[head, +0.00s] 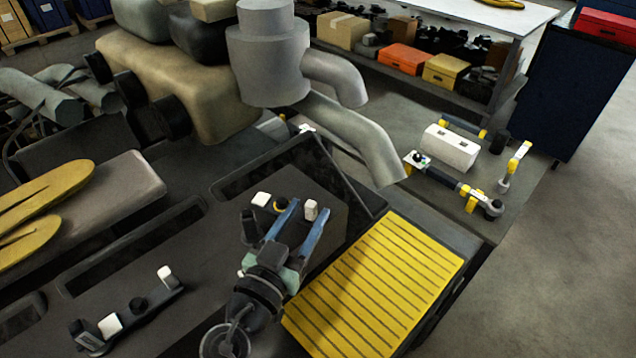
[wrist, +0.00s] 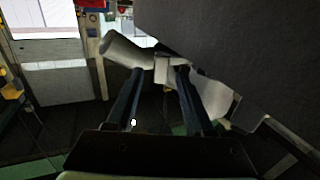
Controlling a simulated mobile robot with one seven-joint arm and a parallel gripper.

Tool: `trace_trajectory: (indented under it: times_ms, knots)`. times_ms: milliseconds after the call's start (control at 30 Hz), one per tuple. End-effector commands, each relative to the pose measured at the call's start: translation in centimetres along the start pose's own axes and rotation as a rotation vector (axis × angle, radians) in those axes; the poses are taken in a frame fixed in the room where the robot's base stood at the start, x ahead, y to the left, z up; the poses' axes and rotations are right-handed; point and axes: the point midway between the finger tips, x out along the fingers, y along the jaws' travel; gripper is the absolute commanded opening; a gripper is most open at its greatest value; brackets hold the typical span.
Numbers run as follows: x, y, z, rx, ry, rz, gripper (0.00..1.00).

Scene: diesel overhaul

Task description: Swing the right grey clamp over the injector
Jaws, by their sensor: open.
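My gripper (head: 308,209) is over the dark engine deck, its two blue-looking fingers spread apart. A small pale block (head: 311,209) shows by the fingertips; contact cannot be told. Another pale block (head: 261,199) and a small yellow piece lie just left of the fingers. I cannot tell for certain which part is the right grey clamp, and the injector is not clearly seen. In the wrist view, the open fingers (wrist: 160,72) point at a pale grey part (wrist: 162,68) showing between and beyond their tips. The gripper body hides part of the deck.
A dark bar with pale blocks (head: 110,325) lies at lower left. A yellow slatted mat (head: 375,285) is right of my gripper. Large grey pipes (head: 355,135) hang over the deck behind. Parts with yellow ends and a white box (head: 450,148) lie on a bench at right.

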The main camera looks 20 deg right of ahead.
Motion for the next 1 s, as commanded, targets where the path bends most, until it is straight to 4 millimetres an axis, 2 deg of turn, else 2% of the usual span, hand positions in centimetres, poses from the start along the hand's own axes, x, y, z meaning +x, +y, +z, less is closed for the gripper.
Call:
trace_trajectory:
  times_ms: [100, 300, 467, 733, 1000]
  knots:
    - [2.4, 0.0, -0.5, -0.002, 0.003, 0.001, 0.53]
    - [4.8, -0.1, -0.2, 0.0, 0.001, -0.002, 0.53]
    - [5.6, 0.0, -0.1, 0.001, 0.0, -0.001, 0.53]
    - [5.7, 0.0, 0.0, 0.001, -0.001, -0.001, 0.53]
    - [5.6, 0.0, 0.0, 0.001, 0.0, -0.001, 0.04]
